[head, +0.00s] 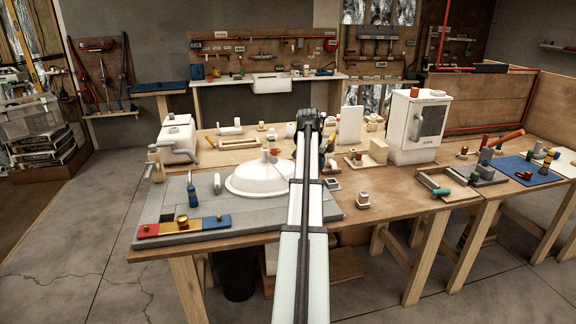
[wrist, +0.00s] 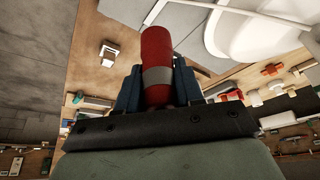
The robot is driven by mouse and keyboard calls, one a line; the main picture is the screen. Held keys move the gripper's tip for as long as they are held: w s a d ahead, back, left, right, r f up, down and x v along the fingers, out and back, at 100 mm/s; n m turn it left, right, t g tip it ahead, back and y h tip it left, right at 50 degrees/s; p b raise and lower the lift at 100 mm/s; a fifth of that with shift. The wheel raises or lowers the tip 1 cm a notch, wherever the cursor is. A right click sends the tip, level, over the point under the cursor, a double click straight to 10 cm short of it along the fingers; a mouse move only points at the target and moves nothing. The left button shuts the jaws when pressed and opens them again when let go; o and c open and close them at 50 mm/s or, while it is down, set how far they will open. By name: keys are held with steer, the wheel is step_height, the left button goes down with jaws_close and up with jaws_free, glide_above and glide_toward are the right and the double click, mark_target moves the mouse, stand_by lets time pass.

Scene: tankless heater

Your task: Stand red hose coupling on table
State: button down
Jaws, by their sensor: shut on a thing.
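The red hose coupling (wrist: 156,50), a red cylinder with a grey band, is held between the blue fingers of my gripper (wrist: 158,85) in the wrist view. It points away from the wrist, and its lower end is hidden between the fingers. My gripper is shut on it. The wooden table (head: 400,190) spans the middle of the head view; bare wood also shows in the wrist view (wrist: 85,30). In the head view my arm hides the coupling and most of the gripper, so I cannot tell the coupling's height above the table.
A white domed basin (head: 250,183) sits left of my arm on a grey board (head: 160,208). A small pale fitting (head: 363,201) stands to the right. A white heater cabinet (head: 415,128) stands at the back right. Bare wood lies around the small fitting.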

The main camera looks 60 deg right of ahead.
steer(key=s+d+f+m+g, duration=0.1)
steer(key=s+d+f, duration=0.4)
steer(key=s+d, duration=0.7)
steer(key=s+d+f+m+g, duration=0.1)
steer(key=s+d+f+m, duration=0.2)
steer(key=s+d, duration=0.9)
step_height(320, 180, down, 2)
steer(key=shift+s+d+f+m, duration=0.15)
steer(key=shift+s+f+m, duration=0.2)
steer(key=shift+s, duration=0.6)
steer(key=shift+f, duration=2.9)
steer(key=shift+f, duration=0.5)
steer(key=c, duration=0.6)
jaws_free()
steer(key=shift+c, duration=0.2)
